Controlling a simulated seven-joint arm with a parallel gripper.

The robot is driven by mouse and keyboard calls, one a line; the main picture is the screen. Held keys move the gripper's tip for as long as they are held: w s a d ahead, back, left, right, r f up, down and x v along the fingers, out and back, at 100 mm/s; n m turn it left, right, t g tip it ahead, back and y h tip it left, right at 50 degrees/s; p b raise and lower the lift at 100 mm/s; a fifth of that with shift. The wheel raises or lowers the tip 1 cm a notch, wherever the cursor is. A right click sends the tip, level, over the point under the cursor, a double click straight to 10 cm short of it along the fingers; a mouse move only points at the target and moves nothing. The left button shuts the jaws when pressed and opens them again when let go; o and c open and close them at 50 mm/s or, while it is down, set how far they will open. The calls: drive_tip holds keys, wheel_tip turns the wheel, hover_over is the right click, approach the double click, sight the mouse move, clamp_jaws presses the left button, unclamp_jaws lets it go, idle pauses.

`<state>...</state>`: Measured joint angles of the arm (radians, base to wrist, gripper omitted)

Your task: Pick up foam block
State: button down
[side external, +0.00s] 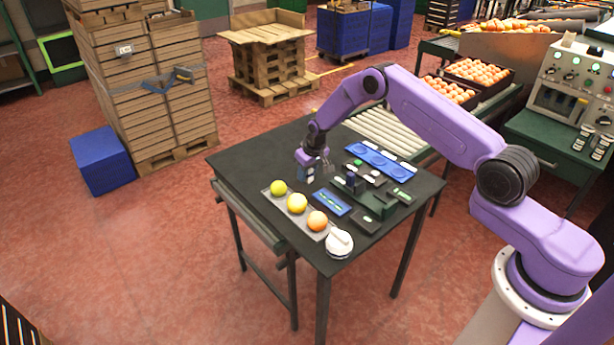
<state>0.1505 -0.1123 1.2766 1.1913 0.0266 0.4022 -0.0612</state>
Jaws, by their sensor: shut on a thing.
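My purple gripper (312,170) points down just above the black table (242,158), near its middle. It is shut on a small dark grey block, which I take for the foam block (309,175). The block is tiny here and partly hidden by the fingers. I cannot tell whether it still touches the table.
A tray (270,197) with a yellow-green fruit (279,188), a yellow fruit (297,203) and an orange (317,221) lies in front. A white round device (339,244), a blue panel (331,202), a dark green fixture (372,200) and a blue tray (380,160) are nearby. The table's left side is clear.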

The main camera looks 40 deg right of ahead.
drive_tip(key=s+r, duration=1.1)
drive_tip(key=s, duration=0.3)
drive_tip(key=shift+a+r, duration=0.2)
drive_tip(key=shift+a, duration=0.2)
hover_over(319, 194)
wheel_tip(319, 194, down, 5)
drive_tip(key=shift+s+d+f, duration=0.1)
drive_tip(key=shift+s+f, duration=0.15)
drive_tip(key=shift+f, duration=1.25)
drive_tip(key=shift+s+f, duration=0.2)
drive_tip(key=shift+f, duration=1.25)
drive_tip(key=shift+f, duration=0.55)
drive_tip(key=shift+r, duration=0.1)
wheel_tip(319, 194, up, 7)
idle(1.1)
